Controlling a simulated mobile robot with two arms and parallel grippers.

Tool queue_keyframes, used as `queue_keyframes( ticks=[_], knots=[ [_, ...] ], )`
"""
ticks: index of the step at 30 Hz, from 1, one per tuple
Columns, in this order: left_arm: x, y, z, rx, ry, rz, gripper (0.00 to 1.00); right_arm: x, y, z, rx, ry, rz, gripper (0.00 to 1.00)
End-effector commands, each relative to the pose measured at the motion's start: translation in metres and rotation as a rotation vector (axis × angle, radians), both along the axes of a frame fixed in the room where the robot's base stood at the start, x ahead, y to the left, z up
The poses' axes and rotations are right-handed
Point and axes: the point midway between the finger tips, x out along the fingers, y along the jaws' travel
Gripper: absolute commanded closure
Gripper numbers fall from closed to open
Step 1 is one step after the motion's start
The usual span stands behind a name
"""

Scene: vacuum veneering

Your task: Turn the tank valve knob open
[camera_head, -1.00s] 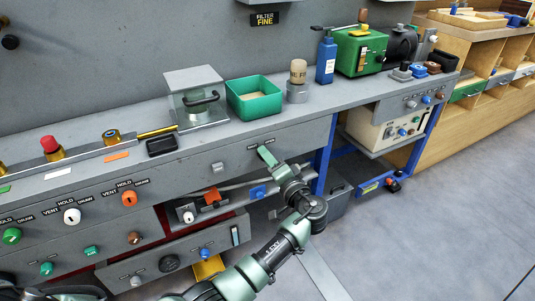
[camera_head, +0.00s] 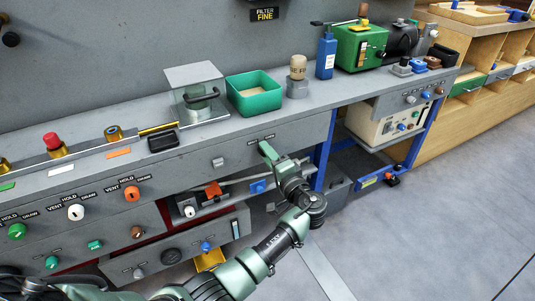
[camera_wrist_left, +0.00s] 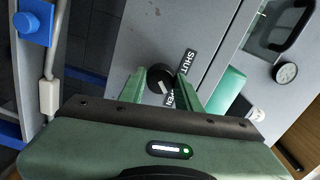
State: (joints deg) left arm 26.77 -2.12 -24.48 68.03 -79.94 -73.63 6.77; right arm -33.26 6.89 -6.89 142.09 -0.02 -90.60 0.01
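The black tank valve knob (camera_wrist_left: 160,77) is on the grey panel in the left wrist view, with a white mark on its face. A SHUT label (camera_wrist_left: 187,62) is beside it; a second label, partly hidden by a finger, lies below. My left gripper (camera_wrist_left: 162,82) is open, with one green finger on each side of the knob. The gaps are small, and I cannot tell whether a finger touches it. In the head view my left gripper (camera_head: 268,152) is at the bench's front panel and hides the knob. My right gripper is not in view.
Left along the panel are orange (camera_head: 132,194), white (camera_head: 76,212) and green (camera_head: 17,231) knobs. Above, on the bench top, stand a green bin (camera_head: 254,99) and a glass-lidded box (camera_head: 202,112). Open floor lies to the right.

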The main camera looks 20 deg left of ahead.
Motion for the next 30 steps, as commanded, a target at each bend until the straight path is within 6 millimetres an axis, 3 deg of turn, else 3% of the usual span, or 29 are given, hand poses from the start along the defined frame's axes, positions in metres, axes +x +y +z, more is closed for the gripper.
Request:
queue_keyframes(
  ticks=[2,13,24,30],
  knots=[
    [-0.001,-0.001,-0.002,-0.001,0.003,-0.001,0.46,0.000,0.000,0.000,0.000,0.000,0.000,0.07],
    [-0.003,-0.004,0.000,-0.001,0.000,-0.001,0.46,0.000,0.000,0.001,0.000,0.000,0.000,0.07],
    [-0.040,-0.048,-0.001,-0.003,0.002,-0.003,0.46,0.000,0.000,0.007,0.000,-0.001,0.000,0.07],
    [-0.050,-0.060,-0.001,-0.001,0.001,-0.001,0.46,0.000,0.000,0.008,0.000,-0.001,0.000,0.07]
  ],
)
